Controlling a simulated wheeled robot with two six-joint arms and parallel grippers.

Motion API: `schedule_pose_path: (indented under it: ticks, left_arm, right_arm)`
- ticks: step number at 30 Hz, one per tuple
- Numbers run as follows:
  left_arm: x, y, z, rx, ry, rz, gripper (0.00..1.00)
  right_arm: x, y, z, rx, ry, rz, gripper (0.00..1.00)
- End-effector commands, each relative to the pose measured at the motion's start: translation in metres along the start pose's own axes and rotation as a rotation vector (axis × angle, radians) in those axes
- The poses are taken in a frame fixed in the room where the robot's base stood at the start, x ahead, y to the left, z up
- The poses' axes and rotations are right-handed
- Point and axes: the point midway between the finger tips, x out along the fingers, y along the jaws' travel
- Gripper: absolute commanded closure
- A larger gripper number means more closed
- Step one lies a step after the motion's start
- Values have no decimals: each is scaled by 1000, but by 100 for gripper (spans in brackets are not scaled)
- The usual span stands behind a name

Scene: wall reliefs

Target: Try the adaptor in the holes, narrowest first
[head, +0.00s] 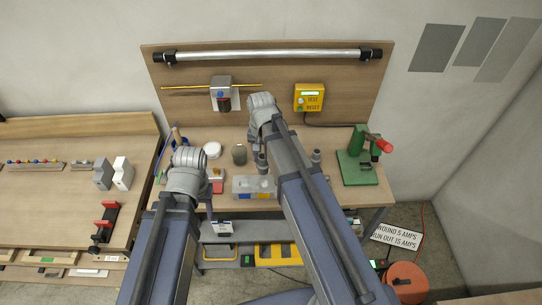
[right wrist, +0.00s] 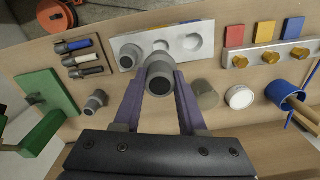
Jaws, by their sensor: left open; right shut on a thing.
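My right gripper (right wrist: 160,82) is shut on the grey stepped adaptor (right wrist: 158,70), with one finger on each side of it. In the right wrist view the adaptor overlaps the near edge of the pale grey block with holes (right wrist: 211,36). I cannot tell whether it touches the block. The block's right hole (right wrist: 191,42) looks empty; the middle one is partly hidden by the adaptor. In the head view the block (head: 241,183) lies at the table's front, partly behind my right arm. My left gripper (head: 209,196) is open beside the block's left end, mostly hidden by its wrist.
A second grey stepped part (right wrist: 96,101) stands left of the held adaptor. A green press (head: 357,167) stands at the table's right. A round white tub (head: 212,150) and a grey-brown cylinder (head: 239,154) stand behind the block. A yellow test box (head: 309,97) is on the backboard.

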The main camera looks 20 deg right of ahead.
Motion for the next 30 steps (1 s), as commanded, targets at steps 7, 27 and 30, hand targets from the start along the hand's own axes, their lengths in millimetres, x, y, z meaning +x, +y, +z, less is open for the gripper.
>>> schedule_pose_path:
  ticks: [7,27,30]
  left_arm:
    - [0,0,0,0,0,0,50]
    - [33,3,-2,6,0,-1,50]
    - [42,4,-3,8,0,-2,50]
  right_arm:
    - [0,-1,0,-2,0,0,100]
    - [33,0,0,-1,0,0,100]
    - [42,0,0,-1,0,0,100]
